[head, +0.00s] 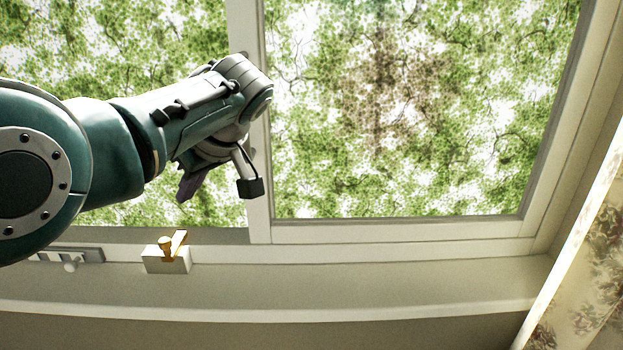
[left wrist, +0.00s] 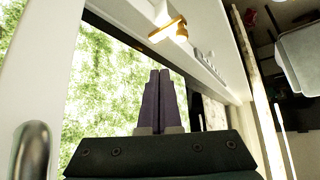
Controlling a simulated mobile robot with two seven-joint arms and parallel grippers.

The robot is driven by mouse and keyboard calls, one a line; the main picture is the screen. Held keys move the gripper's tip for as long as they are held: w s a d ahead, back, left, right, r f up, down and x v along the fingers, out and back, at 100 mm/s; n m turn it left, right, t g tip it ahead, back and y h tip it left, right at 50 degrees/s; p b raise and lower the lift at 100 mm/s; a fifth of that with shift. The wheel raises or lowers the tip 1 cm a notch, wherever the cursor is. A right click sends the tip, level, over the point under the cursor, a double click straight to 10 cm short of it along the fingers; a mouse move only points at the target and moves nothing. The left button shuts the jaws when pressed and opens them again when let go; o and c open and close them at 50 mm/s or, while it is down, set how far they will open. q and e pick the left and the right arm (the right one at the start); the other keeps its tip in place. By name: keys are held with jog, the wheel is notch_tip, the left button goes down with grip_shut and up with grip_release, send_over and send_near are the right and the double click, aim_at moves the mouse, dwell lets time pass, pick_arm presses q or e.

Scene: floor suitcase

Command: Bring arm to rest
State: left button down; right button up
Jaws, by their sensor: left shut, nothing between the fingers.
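My left arm comes in from the left in the head view and reaches across in front of the window. My left gripper (head: 184,188) hangs below the wrist, in front of the lower part of the window, partly hidden by the arm. In the left wrist view its two dark purple fingers (left wrist: 158,100) lie side by side, shut with nothing between them. The gripper is apart from the gold window latch (head: 168,246), which also shows in the left wrist view (left wrist: 168,30). My right gripper is in neither view.
The window frame (head: 400,230) and sill (head: 400,285) run across the head view. A white switch plate (head: 85,256) is left of the latch. A floral curtain (head: 585,290) hangs at the right. The space before the right pane is clear.

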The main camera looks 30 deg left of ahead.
pick_arm(q)
jog(key=shift+a, duration=0.1)
dwell(0.4)
jog(key=s+d+f+m+t+h+p, duration=0.25)
jog(key=s+d+f+m, duration=0.35)
jog(key=s+d+m, duration=0.45)
jog(key=s+d+r+m+h+p, duration=0.1)
jog(key=s+d+r+m+h, duration=0.3)
jog(key=s, duration=0.3)
jog(key=s+d+r+m+h, duration=0.1)
jog(key=s+d+m+h, duration=0.1)
jog(key=s+d+m, duration=0.4)
notch_tip(320, 180, up, 38)
jog(key=s+n+p, duration=0.1)
jog(key=p, duration=3.7)
jog(key=shift+s+d+n, duration=0.15)
jog(key=shift+d+n, duration=0.05)
jog(key=shift+n, duration=0.15)
